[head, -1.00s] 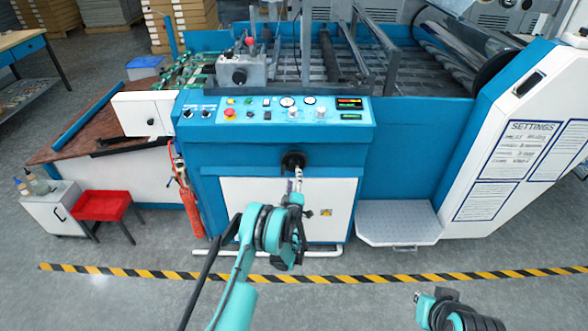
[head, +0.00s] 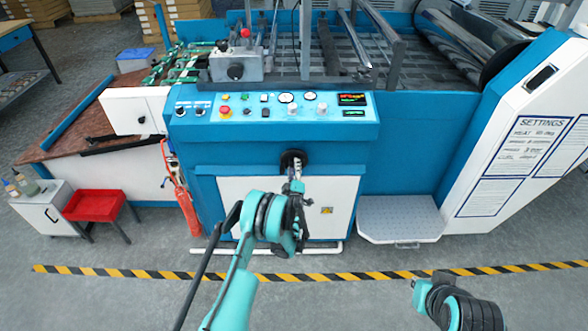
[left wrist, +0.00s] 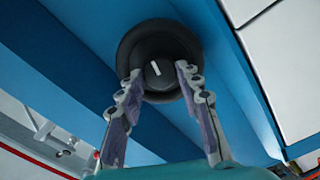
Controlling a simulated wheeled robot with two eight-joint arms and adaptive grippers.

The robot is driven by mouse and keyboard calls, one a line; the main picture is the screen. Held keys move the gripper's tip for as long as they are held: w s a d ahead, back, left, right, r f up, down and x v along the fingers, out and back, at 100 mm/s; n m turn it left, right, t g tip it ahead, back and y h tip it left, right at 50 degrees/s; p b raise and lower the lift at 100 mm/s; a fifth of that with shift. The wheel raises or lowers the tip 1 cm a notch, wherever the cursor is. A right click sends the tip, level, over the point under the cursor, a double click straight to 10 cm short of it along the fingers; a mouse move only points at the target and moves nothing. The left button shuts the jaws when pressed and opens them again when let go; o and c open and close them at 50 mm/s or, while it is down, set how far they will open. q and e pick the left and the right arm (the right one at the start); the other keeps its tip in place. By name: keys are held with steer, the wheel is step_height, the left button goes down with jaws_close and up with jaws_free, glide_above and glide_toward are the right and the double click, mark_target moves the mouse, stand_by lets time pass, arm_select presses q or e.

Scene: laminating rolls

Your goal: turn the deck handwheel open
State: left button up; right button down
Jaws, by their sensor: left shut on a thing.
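The deck handwheel is a round black knob (head: 293,160) on the blue front of the machine, below the control panel. In the left wrist view the handwheel (left wrist: 160,58) shows a white mark on its hub, tilted slightly left of upright. My left gripper (head: 296,175) reaches it from the front. In the left wrist view the fingers of my left gripper (left wrist: 160,72) sit on either side of the handwheel's hub and are shut on it. My right arm (head: 445,300) shows at the bottom right, away from the machine; its fingertips are too unclear to judge.
The control panel (head: 270,107) with buttons and gauges is above the handwheel. A grey step (head: 400,217) stands to the right. A striped line (head: 350,277) crosses the open floor.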

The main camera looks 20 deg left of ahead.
arm_select(q)
steer(key=shift+n, duration=0.4)
steer(key=n, duration=1.8)
steer(key=shift+a+n, duration=0.1)
steer(key=shift+n, duration=0.2)
stand_by(0.4)
steer(key=o, duration=1.2)
steer(key=shift+c, duration=0.2)
steer(key=shift+r, duration=0.1)
